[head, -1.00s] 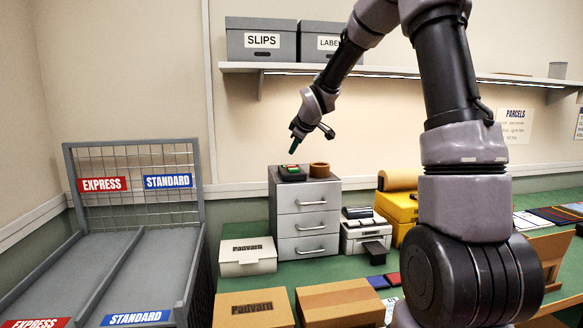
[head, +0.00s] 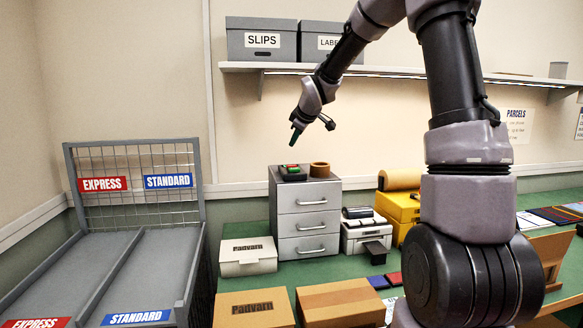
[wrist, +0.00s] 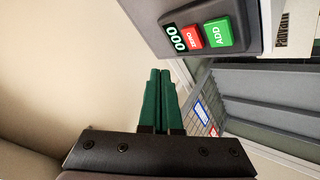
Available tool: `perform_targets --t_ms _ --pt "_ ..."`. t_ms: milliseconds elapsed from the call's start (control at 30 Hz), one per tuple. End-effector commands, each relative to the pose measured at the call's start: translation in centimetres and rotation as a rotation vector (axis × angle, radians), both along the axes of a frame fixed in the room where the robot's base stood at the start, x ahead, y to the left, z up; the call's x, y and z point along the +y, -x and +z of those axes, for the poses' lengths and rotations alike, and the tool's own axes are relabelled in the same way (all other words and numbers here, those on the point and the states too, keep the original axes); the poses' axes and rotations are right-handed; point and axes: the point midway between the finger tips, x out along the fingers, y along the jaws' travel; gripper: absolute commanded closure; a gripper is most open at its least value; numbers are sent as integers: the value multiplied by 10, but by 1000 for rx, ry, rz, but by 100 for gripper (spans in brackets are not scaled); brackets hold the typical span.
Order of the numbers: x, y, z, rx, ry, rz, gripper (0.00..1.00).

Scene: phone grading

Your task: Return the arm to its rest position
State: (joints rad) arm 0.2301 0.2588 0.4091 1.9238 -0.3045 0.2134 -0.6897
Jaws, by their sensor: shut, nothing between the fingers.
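My gripper (head: 295,138) hangs from my raised arm, above and apart from the grey drawer unit. In the wrist view its two green fingers (wrist: 157,105) are together with nothing between them. My arm arches up past the top of the head view and down to the right. Below the gripper, a small black counter box (head: 292,173) with a red and a green button sits on the drawer unit (head: 308,222). In the wrist view the counter (wrist: 205,35) reads 000, with buttons marked ZERO and ADD.
A brown ring (head: 320,170) stands beside the counter. A shelf (head: 400,72) with grey boxes labelled SLIPS (head: 262,41) and LABELS is behind my arm. A grey rack (head: 125,255) marked EXPRESS and STANDARD stands at left. Cartons (head: 250,308) and a white printer (head: 366,236) are on the green bench.

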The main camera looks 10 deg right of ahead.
Motion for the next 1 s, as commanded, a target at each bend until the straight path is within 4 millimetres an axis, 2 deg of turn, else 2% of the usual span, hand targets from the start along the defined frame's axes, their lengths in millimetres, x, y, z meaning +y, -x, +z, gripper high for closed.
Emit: perform_targets --t_ms 133,267,400,600,800,1000 --pt "-2 9 6 7 -8 -22 100" --pt "-10 40 24 33 -43 -111 100" --pt "-25 96 48 76 -126 -271 100" --pt "-44 182 72 133 -290 -508 100" --pt "-55 269 80 196 -500 -727 100" --pt "-56 345 74 277 -722 -899 100"
